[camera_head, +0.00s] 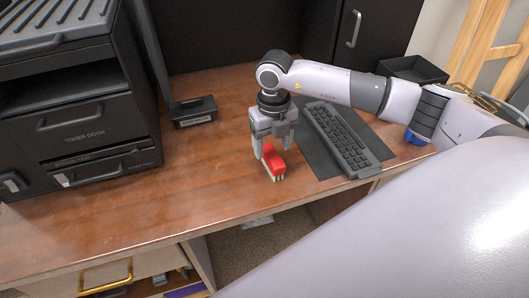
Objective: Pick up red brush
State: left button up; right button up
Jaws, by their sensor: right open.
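The red brush (271,160) lies on the wooden desk near its front edge, with pale bristles or a pale end showing at its near end. My right gripper (272,150) points down over the brush, with its fingers on either side of it. The gripper is open. Whether the fingers touch the brush cannot be told, and the gripper hides part of the brush's far end. My left gripper is not in view.
A black keyboard (340,136) on a dark mat stands close to the right of the gripper. A large black printer (85,120) fills the left. A small black stand (193,112) sits behind. The desk (190,185) is clear left of the brush.

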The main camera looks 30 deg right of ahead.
aim_at(273, 156)
jog(key=shift+s+f, duration=0.2)
jog(key=shift+f, duration=0.65)
jog(key=f, duration=0.5)
jog(key=shift+w+d+f+p, duration=0.1)
jog(key=shift+w+d+p, duration=0.1)
jog(key=shift+p, duration=0.1)
jog(key=c, duration=1.1)
